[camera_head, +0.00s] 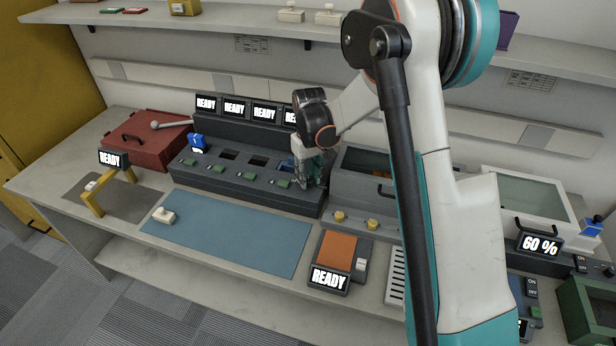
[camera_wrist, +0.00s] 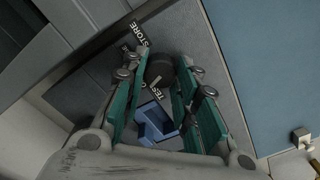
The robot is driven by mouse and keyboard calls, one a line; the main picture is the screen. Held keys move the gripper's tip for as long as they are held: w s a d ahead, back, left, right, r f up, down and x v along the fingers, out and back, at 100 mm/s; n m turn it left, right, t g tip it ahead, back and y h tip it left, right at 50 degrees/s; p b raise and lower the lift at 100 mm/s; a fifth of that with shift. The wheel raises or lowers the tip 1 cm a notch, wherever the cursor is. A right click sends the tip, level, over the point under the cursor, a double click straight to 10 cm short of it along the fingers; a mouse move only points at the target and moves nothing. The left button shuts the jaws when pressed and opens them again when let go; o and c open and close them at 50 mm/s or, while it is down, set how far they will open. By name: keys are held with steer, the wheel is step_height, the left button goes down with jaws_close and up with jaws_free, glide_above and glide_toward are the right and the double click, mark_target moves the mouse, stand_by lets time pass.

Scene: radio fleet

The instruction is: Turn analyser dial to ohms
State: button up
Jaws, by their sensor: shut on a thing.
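The dark grey analyser console (camera_head: 245,190) stands at the back of the bench, with several bays and READY screens along it. My gripper (camera_head: 310,168) points down at its right end. In the wrist view, my gripper's green-padded fingers (camera_wrist: 160,72) are closed around a dark round dial (camera_wrist: 160,68) on a grey panel. White lettering beside the dial reads STORE and TEST; no ohms label can be read. A pale pointer mark shows near the dial's lower edge, but its exact setting is unclear. A blue block-like part (camera_wrist: 154,122) lies between the fingers, below the dial.
A blue mat (camera_head: 228,235) lies in front of the console. A red case (camera_head: 145,140) is to the left, and a grey bin (camera_head: 365,180) with yellow knobs is close on the right. An orange-topped unit (camera_head: 338,250) stands near the front edge. A shelf runs above.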

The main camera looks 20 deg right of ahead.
mark_target(309, 179)
steer(key=shift+m, duration=1.7)
steer(key=o, duration=1.1)
steer(key=shift+c, duration=0.2)
steer(key=shift+r, duration=0.1)
step_height(309, 179, up, 12)
steer(key=shift+d, duration=0.1)
